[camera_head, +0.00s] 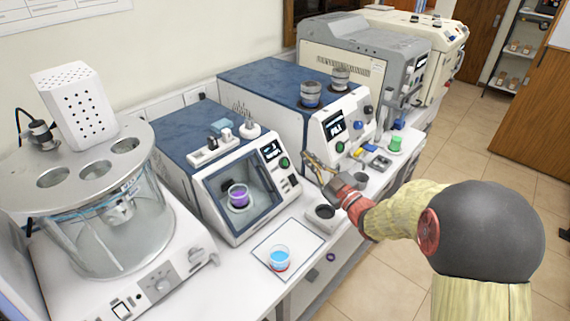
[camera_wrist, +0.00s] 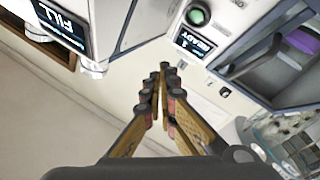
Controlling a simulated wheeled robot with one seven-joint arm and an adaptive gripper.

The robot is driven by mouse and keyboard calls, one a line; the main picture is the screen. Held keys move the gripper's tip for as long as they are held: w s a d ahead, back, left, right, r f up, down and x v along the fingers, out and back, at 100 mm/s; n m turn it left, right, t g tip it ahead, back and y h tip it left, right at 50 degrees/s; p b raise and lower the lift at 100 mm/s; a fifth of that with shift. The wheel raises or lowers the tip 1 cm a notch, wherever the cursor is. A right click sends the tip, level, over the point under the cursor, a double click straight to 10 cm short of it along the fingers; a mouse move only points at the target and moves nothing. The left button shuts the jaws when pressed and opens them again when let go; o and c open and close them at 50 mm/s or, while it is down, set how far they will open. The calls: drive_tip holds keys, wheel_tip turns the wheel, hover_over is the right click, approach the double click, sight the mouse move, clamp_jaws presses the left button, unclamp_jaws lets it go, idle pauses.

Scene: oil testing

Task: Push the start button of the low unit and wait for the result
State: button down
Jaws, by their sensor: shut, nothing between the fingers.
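The low unit (camera_head: 190,133) is a blue-topped white machine with a window on its front. A cup of purple liquid (camera_head: 238,196) stands inside it, and the purple also shows in the wrist view (camera_wrist: 302,41). Its small screen (camera_wrist: 195,43) seems to read READY. A round green button (camera_head: 284,162) sits beside the screen; it also shows in the wrist view (camera_wrist: 197,16). My gripper (camera_head: 306,160) is shut and empty, in front of the panel and to the right of the green button. In the wrist view its fingertips (camera_wrist: 164,68) appear apart from the button.
A glass of blue liquid (camera_head: 279,258) stands on a white mat in front. A glass bath (camera_head: 112,235) is at left. The aisle floor (camera_head: 463,140) is clear.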

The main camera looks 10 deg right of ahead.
sight(285, 163)
drive_tip(key=shift+f, duration=0.1)
drive_tip(key=w+a+f+b, duration=0.1)
drive_tip(key=w+f, duration=0.1)
drive_tip(key=w+a+f+b, duration=0.2)
drive_tip(key=shift+w+a+f, duration=0.15)
drive_tip(key=shift+w+f, duration=0.05)
drive_tip(key=shift+w, duration=0.05)
drive_tip(key=shift+w+a+f+b, duration=0.35)
drive_tip(key=shift+w+a+b, duration=0.05)
drive_tip(key=shift+w+b, duration=0.25)
drive_tip(key=shift+f, duration=0.15)
idle(1.0)
drive_tip(key=shift+w+a+f+b, duration=0.15)
drive_tip(key=shift+w+a+b, duration=0.05)
drive_tip(key=shift+b, duration=0.35)
drive_tip(key=shift+w+a+f+b, duration=0.2)
drive_tip(key=shift+w+b, duration=0.05)
drive_tip(key=shift+b, duration=0.15)
idle(0.5)
idle(0.3)
drive_tip(key=shift+s+d+r, duration=0.4)
drive_tip(key=shift+s+r, duration=0.1)
drive_tip(key=shift+s, duration=0.05)
